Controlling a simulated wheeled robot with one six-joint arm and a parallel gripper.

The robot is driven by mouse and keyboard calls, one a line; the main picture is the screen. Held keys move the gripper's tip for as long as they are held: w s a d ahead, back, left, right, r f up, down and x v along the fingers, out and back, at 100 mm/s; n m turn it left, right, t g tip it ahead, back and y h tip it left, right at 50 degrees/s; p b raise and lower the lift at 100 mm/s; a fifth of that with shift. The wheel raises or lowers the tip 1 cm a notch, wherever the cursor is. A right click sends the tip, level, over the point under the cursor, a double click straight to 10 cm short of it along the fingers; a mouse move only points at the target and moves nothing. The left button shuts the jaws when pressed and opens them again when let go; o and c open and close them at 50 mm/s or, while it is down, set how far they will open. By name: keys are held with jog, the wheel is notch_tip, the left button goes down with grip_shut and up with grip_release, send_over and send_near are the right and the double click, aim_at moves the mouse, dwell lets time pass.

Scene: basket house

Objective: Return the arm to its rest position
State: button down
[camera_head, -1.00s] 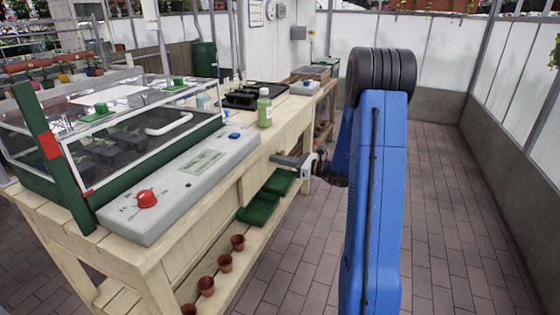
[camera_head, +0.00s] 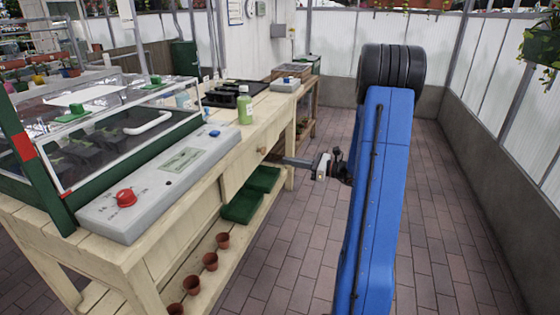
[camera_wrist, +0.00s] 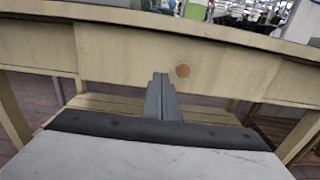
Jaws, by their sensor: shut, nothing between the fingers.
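My blue arm stands folded up in the right half of the head view, its black elbow at the top. My gripper (camera_head: 297,161) shows to the left of the arm, pointing left toward the front edge of the wooden workbench (camera_head: 150,250). In the wrist view my gripper (camera_wrist: 160,82) has its two grey fingers together with nothing between them. It faces the bench's drawer front, with a round wooden knob (camera_wrist: 183,70) just right of the fingertips. I cannot tell the exact gap between fingertips and bench.
On the bench are a grey control box (camera_head: 160,185) with a red knob, a green bottle (camera_head: 244,106) and a glass-lidded case (camera_head: 110,135). Green trays (camera_head: 243,206) and several clay pots (camera_head: 210,261) sit on the lower shelf. The tiled floor at right is clear.

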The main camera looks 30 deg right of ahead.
jog(key=s+a+r+n+g, duration=0.2)
jog(key=s+a+n+g, duration=0.45)
jog(key=a, duration=0.55)
jog(key=s+a+r+n+g, duration=0.35)
jog(key=s+a+n, duration=0.45)
jog(key=a, duration=0.5)
jog(key=s+a+n+g+h, duration=0.35)
jog(key=s+n+h, duration=0.2)
jog(key=s, duration=0.75)
jog(key=s+d+n+t+h, duration=0.3)
jog(key=s+n+t+h, duration=0.1)
jog(key=s+n, duration=0.4)
jog(key=shift+s+d+r+h, duration=0.3)
jog(key=shift+s+r+h, duration=0.15)
jog(key=shift+h, duration=0.3)
